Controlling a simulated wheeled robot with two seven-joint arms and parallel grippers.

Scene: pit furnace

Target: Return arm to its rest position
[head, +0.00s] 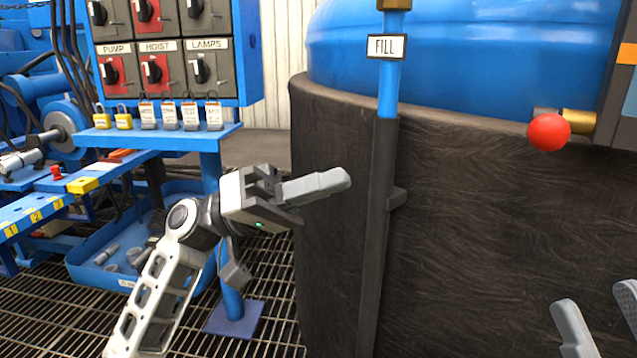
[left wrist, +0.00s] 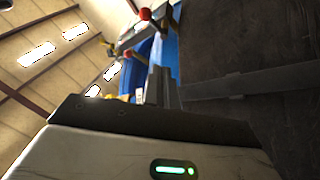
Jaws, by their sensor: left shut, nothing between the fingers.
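My left arm (head: 160,290) comes up from the bottom left in the head view. Its gripper (head: 335,181) is raised and points right, in front of the dark-clad tank. The left fingers lie together with nothing between them. They also show together in the left wrist view (left wrist: 158,84). My right gripper (head: 602,315) shows only as two grey fingers at the bottom right corner of the head view. They stand apart with nothing visible between them, and the rest of that arm is out of view.
The tank (head: 480,230) with its blue top fills the right. A vertical FILL pipe (head: 388,90) stands just beyond the left fingertips. A red knob (head: 548,132) sticks out at right. A switch panel (head: 165,20) and padlock shelf (head: 170,137) stand behind the left arm. The floor is grating (head: 265,265).

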